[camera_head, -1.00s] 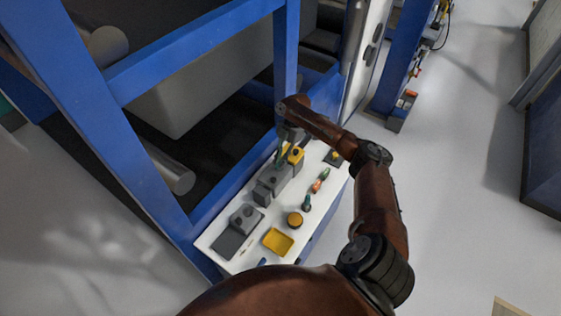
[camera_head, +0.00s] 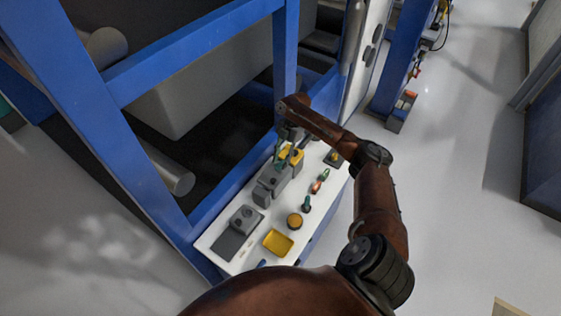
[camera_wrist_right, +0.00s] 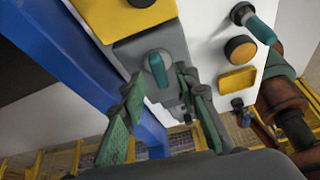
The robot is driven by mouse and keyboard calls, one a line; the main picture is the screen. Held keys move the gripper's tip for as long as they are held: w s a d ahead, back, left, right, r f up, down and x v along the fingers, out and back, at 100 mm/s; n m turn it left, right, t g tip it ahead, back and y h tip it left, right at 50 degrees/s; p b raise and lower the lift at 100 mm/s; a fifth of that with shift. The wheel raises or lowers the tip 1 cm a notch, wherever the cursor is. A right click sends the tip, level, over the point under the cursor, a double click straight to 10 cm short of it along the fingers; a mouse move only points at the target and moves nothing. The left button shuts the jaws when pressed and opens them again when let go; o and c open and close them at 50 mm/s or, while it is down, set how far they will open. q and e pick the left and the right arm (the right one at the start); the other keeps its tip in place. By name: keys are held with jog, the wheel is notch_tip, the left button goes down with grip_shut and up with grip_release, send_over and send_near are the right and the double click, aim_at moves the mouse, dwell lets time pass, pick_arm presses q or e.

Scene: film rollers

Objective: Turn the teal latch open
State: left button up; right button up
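The teal latch (camera_wrist_right: 157,70) is a short upright lever on a grey block (camera_wrist_right: 130,48), seen in the right wrist view. My right gripper (camera_wrist_right: 160,82) is open, with one green-padded finger on each side of the latch. Gaps show between the latch and both pads, so it is not clamped. In the head view my right gripper (camera_head: 284,148) is over the grey and yellow blocks at the panel's inner edge, and it mostly hides the latch there. My left gripper is not in view.
The white panel (camera_head: 263,222) also carries a round orange button (camera_head: 294,220), a yellow tray (camera_head: 278,242), a teal-handled switch (camera_head: 307,203) and a red-green switch (camera_head: 320,182). A blue frame post (camera_head: 286,50) stands close behind the gripper.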

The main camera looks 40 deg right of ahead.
jog(key=v, duration=1.1)
jog(key=shift+r, duration=0.15)
jog(key=shift+d, duration=0.1)
